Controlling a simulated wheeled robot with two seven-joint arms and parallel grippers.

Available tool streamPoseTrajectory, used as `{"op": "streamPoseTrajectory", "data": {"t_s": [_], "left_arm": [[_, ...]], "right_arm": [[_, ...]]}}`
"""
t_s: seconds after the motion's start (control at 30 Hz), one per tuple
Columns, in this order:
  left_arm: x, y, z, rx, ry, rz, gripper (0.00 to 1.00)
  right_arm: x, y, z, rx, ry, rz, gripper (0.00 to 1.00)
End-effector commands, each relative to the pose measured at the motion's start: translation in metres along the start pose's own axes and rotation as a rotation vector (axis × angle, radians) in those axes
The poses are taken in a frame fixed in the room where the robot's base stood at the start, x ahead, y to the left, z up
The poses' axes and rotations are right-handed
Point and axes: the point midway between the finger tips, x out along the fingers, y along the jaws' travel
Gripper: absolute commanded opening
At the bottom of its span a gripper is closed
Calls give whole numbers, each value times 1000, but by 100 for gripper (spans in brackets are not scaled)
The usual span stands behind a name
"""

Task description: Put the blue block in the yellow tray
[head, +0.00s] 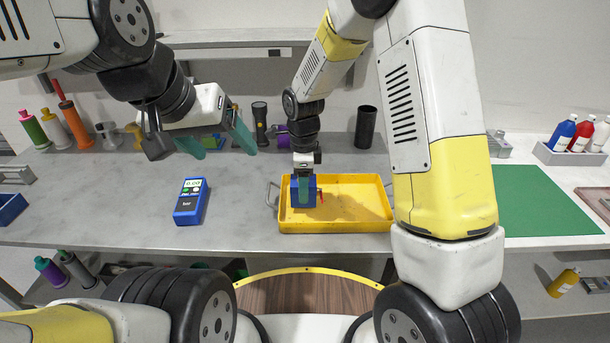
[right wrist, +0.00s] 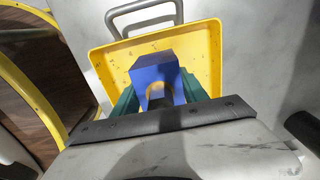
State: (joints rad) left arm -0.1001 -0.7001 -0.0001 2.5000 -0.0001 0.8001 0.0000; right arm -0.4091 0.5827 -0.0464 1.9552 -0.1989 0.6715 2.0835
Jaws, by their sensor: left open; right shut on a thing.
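The blue block (head: 296,192) is over the left part of the yellow tray (head: 345,228) in the head view. My right gripper (head: 304,193) points down and is shut on it. In the right wrist view the block (right wrist: 150,70) has an arched notch and sits between the green fingers of my right gripper (right wrist: 160,95), with the yellow tray (right wrist: 207,45) around it. I cannot tell whether the block touches the tray floor. My left gripper (head: 218,146) is open and empty, with green fingers apart above the left part of the table.
A blue meter (head: 189,202) lies left of the tray. A green mat (head: 545,200) lies to the right, partly behind my right arm. A black cup (head: 366,127) and a flashlight (head: 260,122) stand at the back. The table between meter and tray is clear.

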Motion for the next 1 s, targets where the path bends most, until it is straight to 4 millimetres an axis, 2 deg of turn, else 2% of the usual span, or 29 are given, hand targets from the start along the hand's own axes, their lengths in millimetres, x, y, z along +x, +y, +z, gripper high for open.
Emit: {"op": "streamPoseTrajectory", "data": {"t_s": [0.13, 0.47, 0.5, 0.6, 1.0], "left_arm": [[0, 0, 0, 0, 0, 0, 76], [0, 0, 0, 0, 0, 0, 76], [0, 0, 0, 0, 0, 0, 76], [0, 0, 0, 0, 0, 0, 76], [0, 0, 0, 0, 0, 0, 76]], "right_arm": [[18, 0, 0, -2, 0, 1, 0], [20, 0, 0, -1, 0, 0, 0], [22, 0, 0, -1, 0, 1, 53], [21, 0, 0, -1, 0, 1, 72], [16, 0, 0, -1, 0, -1, 73]]}}
